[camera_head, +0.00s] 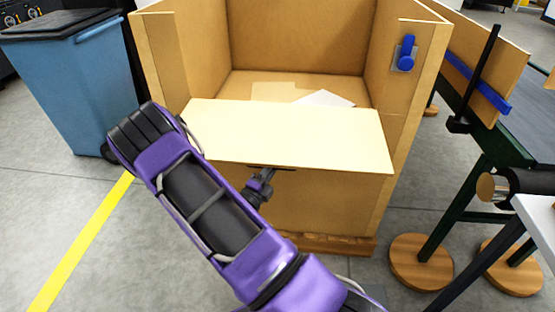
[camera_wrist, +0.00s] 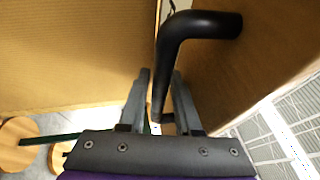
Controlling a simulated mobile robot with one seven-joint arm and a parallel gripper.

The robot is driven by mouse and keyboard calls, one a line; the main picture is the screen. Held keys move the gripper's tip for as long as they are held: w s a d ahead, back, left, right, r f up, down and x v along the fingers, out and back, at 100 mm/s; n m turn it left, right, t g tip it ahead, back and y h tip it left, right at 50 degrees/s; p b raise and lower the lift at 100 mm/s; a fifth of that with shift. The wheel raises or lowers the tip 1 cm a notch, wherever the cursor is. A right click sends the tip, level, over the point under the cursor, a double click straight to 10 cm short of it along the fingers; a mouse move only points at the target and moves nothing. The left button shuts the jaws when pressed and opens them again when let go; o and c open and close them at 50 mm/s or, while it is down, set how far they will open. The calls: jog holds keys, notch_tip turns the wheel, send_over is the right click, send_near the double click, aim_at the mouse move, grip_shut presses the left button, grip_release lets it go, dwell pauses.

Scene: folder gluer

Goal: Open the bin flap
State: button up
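The bin (camera_head: 155,60) is a large brown box with a pale flap (camera_head: 285,130) across its front. The flap slopes outward over the front wall (camera_head: 330,205), and the bin's inside shows behind it. A bent black handle (camera_wrist: 200,25) is fixed to the flap's brown outer face (camera_wrist: 265,60) in the wrist view. My gripper (camera_wrist: 161,75) has its two fingers apart, one on each side of the handle's bar. A narrow gap seems to show beside the left finger. In the head view my gripper (camera_head: 260,185) is just below the flap's front edge, which hides most of the handle.
A blue lidded bin (camera_head: 75,85) stands at the back left. A blue fitting (camera_head: 406,52) is on the bin's right wall. A green-legged conveyor (camera_head: 465,185) with round wooden feet (camera_head: 421,262) stands close on the right. Floor is clear at the left, by the yellow line (camera_head: 80,245).

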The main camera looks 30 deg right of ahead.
jog(key=shift+w+d+r, duration=0.2)
jog(key=shift+w+d, duration=0.2)
jog(key=shift+d, duration=0.15)
grip_shut()
dwell(1.1)
